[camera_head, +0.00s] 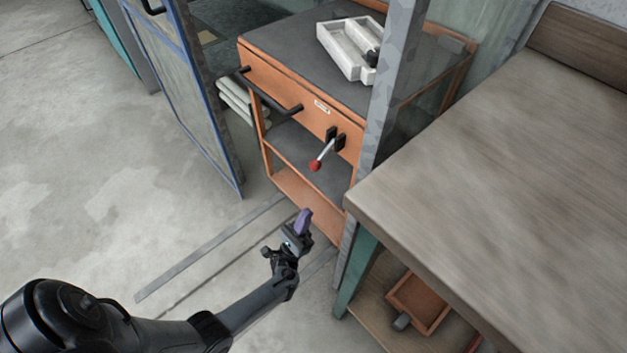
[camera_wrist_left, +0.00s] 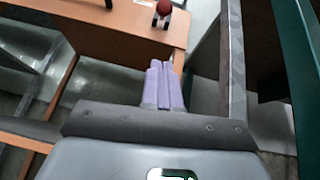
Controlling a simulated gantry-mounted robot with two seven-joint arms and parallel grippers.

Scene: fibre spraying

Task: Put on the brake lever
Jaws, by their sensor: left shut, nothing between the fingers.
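The brake lever (camera_head: 322,155) is a short metal rod with a red knob, on the front of an orange cart (camera_head: 290,90). It hangs tilted down to the left from a black bracket. My left gripper (camera_head: 304,218) has purple fingers and is below the lever, apart from it, in front of the cart's lower shelf. Its fingers are shut together and empty, as the left wrist view (camera_wrist_left: 164,84) shows. In that view the red knob (camera_wrist_left: 164,8) is at the top edge, beyond the fingertips. My right gripper is not in view.
A grey post (camera_head: 385,100) stands right beside the cart's front corner. A wooden table (camera_head: 500,190) fills the right, with an orange tray (camera_head: 420,302) below it. A white tray (camera_head: 336,48) lies on the cart. A blue-framed door (camera_head: 190,90) stands at left. Open floor lies left.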

